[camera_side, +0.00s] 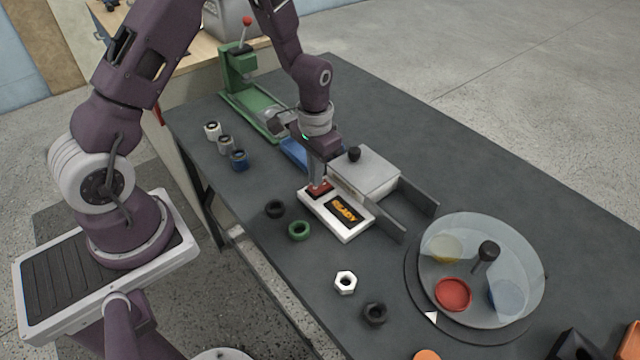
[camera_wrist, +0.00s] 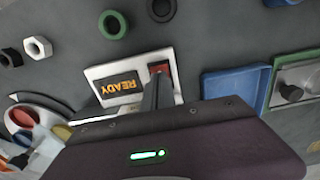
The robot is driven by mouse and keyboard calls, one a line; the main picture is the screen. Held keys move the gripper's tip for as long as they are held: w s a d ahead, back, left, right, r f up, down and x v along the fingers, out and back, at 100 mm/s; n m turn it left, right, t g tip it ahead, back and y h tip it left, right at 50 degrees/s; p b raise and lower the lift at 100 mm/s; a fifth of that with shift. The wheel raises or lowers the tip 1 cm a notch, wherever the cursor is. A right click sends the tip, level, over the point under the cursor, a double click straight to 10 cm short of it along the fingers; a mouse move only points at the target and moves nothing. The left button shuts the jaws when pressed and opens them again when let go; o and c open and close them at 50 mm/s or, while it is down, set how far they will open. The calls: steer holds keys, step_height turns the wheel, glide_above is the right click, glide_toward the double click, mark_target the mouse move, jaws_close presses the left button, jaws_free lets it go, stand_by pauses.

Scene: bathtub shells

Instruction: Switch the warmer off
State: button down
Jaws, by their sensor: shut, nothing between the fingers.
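The warmer (camera_side: 372,176) is a light grey box with a black knob on its lid and dark side plates. At its front is a white panel (camera_side: 352,232) with a display (camera_side: 343,211) reading READY in orange and a dark red switch (camera_side: 318,190). The wrist view also shows the panel (camera_wrist: 93,73), the READY display (camera_wrist: 121,87) and the red switch (camera_wrist: 159,68). My gripper (camera_side: 317,183) is shut and points down at the red switch. Its tips overlap the switch in both views; I cannot tell whether they press it.
A green press (camera_side: 245,85) and a blue tray (camera_side: 297,153) stand behind. Several nuts, including a green one (camera_side: 300,230) and a white one (camera_side: 345,282), lie in front. A glass-covered turntable (camera_side: 412,290) stands at right. Small jars (camera_side: 225,145) stand at left.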

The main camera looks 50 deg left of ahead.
steer(key=shift+f, duration=0.9)
stand_by(0.3)
steer(key=shift+r, duration=3.55)
steer(key=s+d+r+t, duration=0.2)
steer(key=s+r, duration=0.1)
steer(key=r, duration=0.8)
steer(key=s+d+r+t, duration=0.1)
steer(key=s+r, duration=0.4)
steer(key=s, duration=0.4)
steer(key=s+d+r+t, duration=0.2)
steer(key=s+r, duration=0.4)
steer(key=s, duration=0.3)
steer(key=shift+s+d+t, duration=0.3)
steer(key=shift+s, duration=0.1)
steer(key=shift+r, duration=0.1)
